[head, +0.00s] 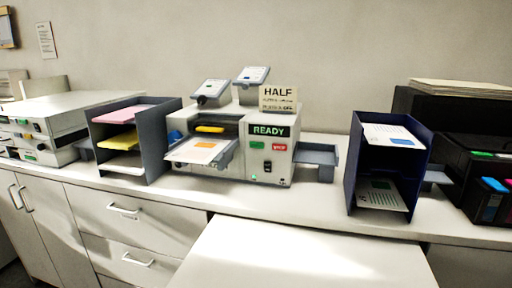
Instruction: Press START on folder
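The folder (225,150) is a light grey machine in the middle of the counter. Its dark display (268,131) reads READY in pale letters on green. Below the display are a small green button (256,145), whose label is too small to read, and a red button (279,147) with blurred white lettering. A dark switch (267,166) sits lower on the same panel. A white sheet (198,149) with an orange patch lies on the front tray. A sign (278,98) reading HALF stands on top. Neither of my grippers is in view.
A grey rack (154,142) with pink and yellow paper stands left of the folder. A dark blue rack (354,165) with printed sheets stands to the right, with a black machine (463,150) beyond it. A bare white table surface (290,262) is in front.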

